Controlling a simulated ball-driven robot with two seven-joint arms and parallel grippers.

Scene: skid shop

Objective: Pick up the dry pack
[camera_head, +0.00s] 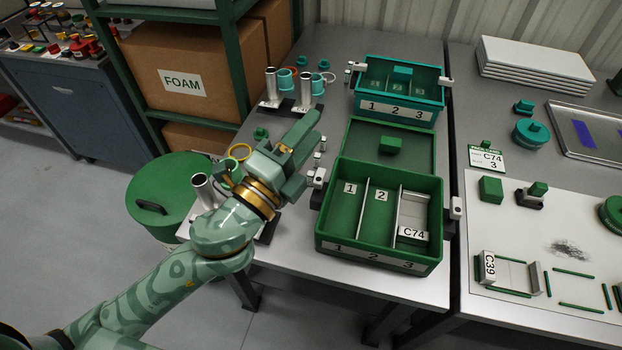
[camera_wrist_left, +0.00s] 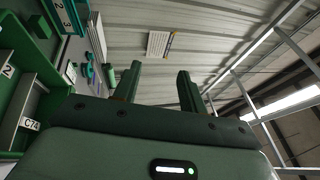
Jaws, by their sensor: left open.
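No thing in view is labelled as a dry pack, and I cannot tell for certain which one it is. A small green block (camera_head: 391,145) lies on the open lid behind the green three-compartment case (camera_head: 330,232). Another green block (camera_head: 491,189) stands on the white board at the right. My left gripper (camera_head: 303,150) is open and empty, above the table to the left of the green case. Its two fingers also show apart in the left wrist view (camera_wrist_left: 157,85), with nothing between them. My right gripper is not in view.
The green case holds a C74 plate (camera_head: 412,232) in compartment 3. A teal case (camera_head: 398,112) stands behind it. Metal posts (camera_head: 305,90) stand beyond my gripper. A green drum (camera_head: 160,185) stands left of the table. White panels (camera_head: 535,65) are stacked at the back right.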

